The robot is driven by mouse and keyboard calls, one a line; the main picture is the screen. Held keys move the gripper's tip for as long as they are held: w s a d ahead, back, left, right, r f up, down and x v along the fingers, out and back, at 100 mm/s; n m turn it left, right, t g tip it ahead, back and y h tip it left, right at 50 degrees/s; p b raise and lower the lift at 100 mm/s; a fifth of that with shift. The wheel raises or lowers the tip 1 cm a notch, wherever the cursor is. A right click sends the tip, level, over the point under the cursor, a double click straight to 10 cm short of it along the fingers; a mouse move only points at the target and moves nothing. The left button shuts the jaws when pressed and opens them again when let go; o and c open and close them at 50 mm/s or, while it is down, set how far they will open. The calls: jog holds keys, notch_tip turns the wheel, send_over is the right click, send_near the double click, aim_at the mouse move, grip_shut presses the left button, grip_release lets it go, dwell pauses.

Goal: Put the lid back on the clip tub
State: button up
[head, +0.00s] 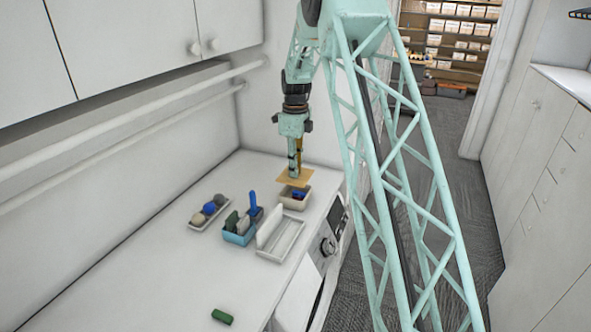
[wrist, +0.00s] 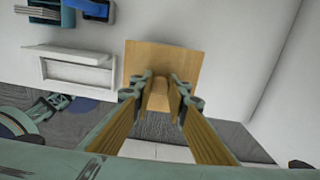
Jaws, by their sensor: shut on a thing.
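The lid is a flat tan wooden square (head: 297,178), held roughly level just above the clip tub. In the wrist view the lid (wrist: 180,58) fills the space past the fingertips, with a knob (wrist: 158,98) between them. My gripper (head: 295,172) points down and is shut on that knob; its fingers also show in the wrist view (wrist: 163,92). The clip tub (head: 293,204) is a small beige box on the white counter, with blue and red clips visible inside. The lid looks raised clear of the rim. The wrist view does not show the tub, which the lid hides.
A green block (head: 222,317) lies at the near end. The counter's front edge is close.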

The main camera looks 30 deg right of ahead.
jog(key=shift+f, duration=0.15)
jog(key=shift+f+b, duration=1.3)
jog(key=shift+f, duration=1.6)
jog(key=shift+f+b, duration=0.25)
jog(key=shift+b, duration=0.1)
dwell(1.1)
dwell(0.3)
jog(key=o, duration=1)
jog(key=shift+o, duration=1)
jog(key=o, duration=0.3)
jog(key=shift+r, duration=0.2)
